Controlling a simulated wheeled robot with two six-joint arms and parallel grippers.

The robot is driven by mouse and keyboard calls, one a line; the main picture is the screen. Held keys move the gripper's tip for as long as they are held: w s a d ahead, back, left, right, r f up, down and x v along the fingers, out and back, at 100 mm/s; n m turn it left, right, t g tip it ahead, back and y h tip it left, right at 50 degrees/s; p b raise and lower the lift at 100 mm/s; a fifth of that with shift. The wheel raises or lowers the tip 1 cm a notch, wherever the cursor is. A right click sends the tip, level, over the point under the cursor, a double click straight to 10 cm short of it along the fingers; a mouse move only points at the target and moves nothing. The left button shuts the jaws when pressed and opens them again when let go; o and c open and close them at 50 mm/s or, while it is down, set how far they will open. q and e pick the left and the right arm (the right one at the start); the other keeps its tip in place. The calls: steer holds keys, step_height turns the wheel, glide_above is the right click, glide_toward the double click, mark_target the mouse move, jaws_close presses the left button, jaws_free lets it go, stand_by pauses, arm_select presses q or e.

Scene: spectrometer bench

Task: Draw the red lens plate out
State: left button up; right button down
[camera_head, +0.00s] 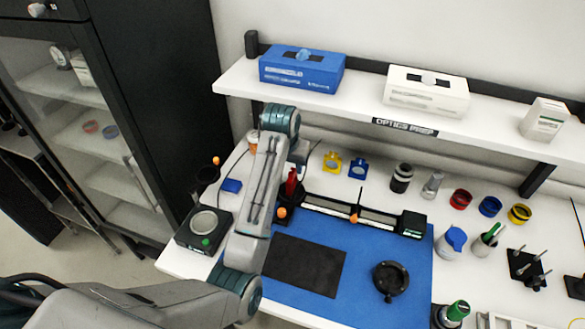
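A red piece (291,184), which looks like the red lens plate, stands at the left end of the black optical rail (340,207), partly hidden by my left arm. I cannot make out its full shape. My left arm comes in from the lower left and bends down over this spot. The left gripper (297,168) is mostly hidden behind the arm, close to the red piece. I cannot tell if it touches or holds it. A yellow lens plate (331,163) and a blue lens plate (357,168) stand upright behind the rail. My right gripper is out of view.
A blue mat (362,250) bears a dark pad (305,264) and a black round mount (390,280). Jars and ring-shaped parts crowd the right side. A shelf (360,100) with boxes overhangs the back. A round-topped device (203,230) sits left of my arm.

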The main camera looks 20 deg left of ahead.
mark_target(291, 173)
arm_select(q)
steer(key=p+x, duration=0.1)
steer(key=x, duration=0.1)
steer(key=shift+f, duration=0.45)
steer(key=shift+p+x, duration=0.3)
steer(key=shift+x, duration=0.7)
steer(key=x, duration=0.2)
steer(key=p+x, duration=0.1)
steer(key=x, duration=0.1)
steer(key=shift+w+a+r, duration=0.1)
steer(key=shift+w+r, duration=0.05)
steer(key=shift+w, duration=0.1)
steer(key=shift+c, duration=0.4)
steer(key=c, duration=0.7)
jaws_close()
steer(key=shift+r, duration=1.1)
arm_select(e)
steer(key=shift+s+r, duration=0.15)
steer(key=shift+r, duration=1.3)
